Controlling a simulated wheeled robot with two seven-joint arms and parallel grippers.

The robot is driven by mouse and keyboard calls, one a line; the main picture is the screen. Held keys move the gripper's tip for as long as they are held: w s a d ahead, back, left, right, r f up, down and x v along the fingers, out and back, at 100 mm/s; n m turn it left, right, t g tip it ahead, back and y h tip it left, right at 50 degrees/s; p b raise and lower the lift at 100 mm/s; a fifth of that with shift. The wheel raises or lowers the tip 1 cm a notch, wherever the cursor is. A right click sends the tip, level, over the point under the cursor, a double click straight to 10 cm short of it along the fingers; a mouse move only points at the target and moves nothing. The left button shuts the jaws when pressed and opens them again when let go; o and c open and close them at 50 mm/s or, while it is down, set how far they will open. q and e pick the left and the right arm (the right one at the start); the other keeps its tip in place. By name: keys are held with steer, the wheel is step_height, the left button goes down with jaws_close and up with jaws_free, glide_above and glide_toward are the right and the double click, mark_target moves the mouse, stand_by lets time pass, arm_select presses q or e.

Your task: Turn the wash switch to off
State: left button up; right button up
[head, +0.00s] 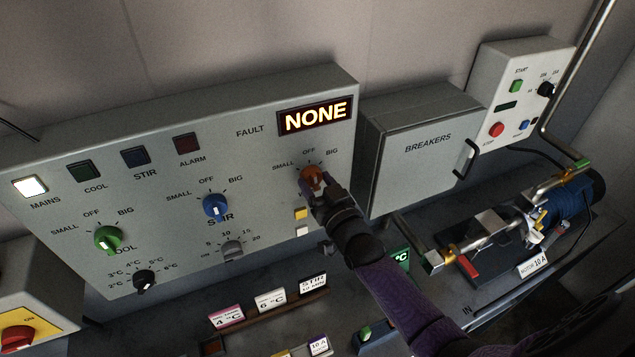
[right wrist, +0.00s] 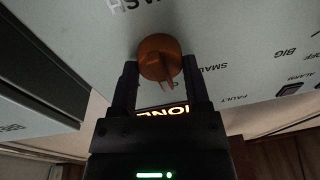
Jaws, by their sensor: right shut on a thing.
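The wash switch (head: 312,177) is an orange round knob on the right part of the grey panel (head: 270,225), below the FAULT display. Its labels read SMALL, OFF and BIG. My right gripper (head: 315,184) reaches it from below and is shut on it. In the right wrist view, the knob (right wrist: 157,50) sits between the two dark fingertips. Its pale pointer mark faces the display side, close to a partly covered letter at the OFF position. The gripper hides part of the labels there. In the head view the gripper covers the pointer. My left gripper is not in view.
The FAULT display (head: 315,116) reads NONE. A blue stir knob (head: 216,206), a green cool knob (head: 107,239) and smaller dials share the panel. The BREAKERS box (head: 420,150) stands close on the right. A pump (head: 570,200) with pipes lies farther right.

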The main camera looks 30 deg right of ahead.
steer(key=shift+m, duration=0.5)
steer(key=o, duration=1.3)
steer(key=s, duration=1)
steer(key=shift+f+p, duration=0.3)
steer(key=shift+f, duration=0.1)
